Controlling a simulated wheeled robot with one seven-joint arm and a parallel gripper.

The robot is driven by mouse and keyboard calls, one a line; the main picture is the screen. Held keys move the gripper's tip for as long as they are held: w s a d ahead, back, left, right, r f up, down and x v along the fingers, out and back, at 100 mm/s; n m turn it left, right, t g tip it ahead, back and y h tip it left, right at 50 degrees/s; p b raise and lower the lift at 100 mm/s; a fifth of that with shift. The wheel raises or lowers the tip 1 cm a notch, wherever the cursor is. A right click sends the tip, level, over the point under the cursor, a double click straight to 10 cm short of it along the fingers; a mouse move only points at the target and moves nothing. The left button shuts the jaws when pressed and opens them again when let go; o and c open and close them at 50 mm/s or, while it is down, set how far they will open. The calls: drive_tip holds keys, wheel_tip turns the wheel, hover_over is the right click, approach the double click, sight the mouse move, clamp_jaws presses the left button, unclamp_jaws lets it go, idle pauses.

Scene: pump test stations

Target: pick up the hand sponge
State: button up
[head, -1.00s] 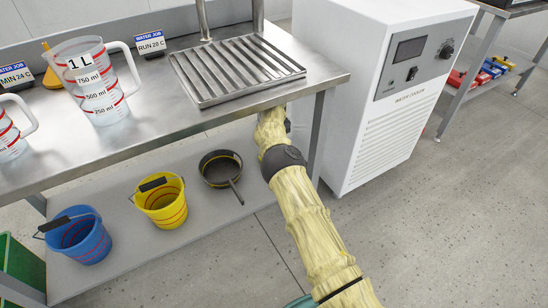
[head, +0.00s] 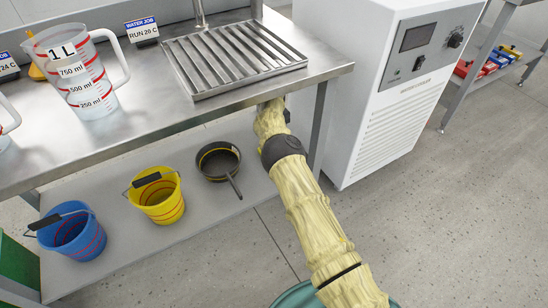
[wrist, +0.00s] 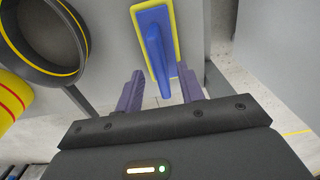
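The hand sponge (wrist: 158,45), a blue block and handle with a yellow sponge edge, shows in the wrist view at top centre, against a grey surface. My gripper (wrist: 160,83) is open, with one finger on each side of the lower end of the blue handle. The fingers appear apart from the handle; I cannot tell the depth between them. In the head view my arm reaches under the steel bench, and the bench hides the gripper and the sponge.
A dark pan (head: 219,162), a yellow bucket (head: 157,196) and a blue bucket (head: 74,233) stand on the lower shelf (head: 120,245). A bench leg (head: 319,128) and the white water cooler (head: 390,100) are right of my arm. A measuring jug (head: 85,75) stands on the bench (head: 150,112).

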drive_tip(key=shift+f, duration=0.25)
wheel_tip(320, 180, down, 5)
drive_tip(key=b, duration=0.2)
drive_tip(key=shift+b, duration=0.4)
drive_tip(key=shift+r, duration=0.1)
drive_tip(key=shift+c, duration=0.5)
clamp_jaws()
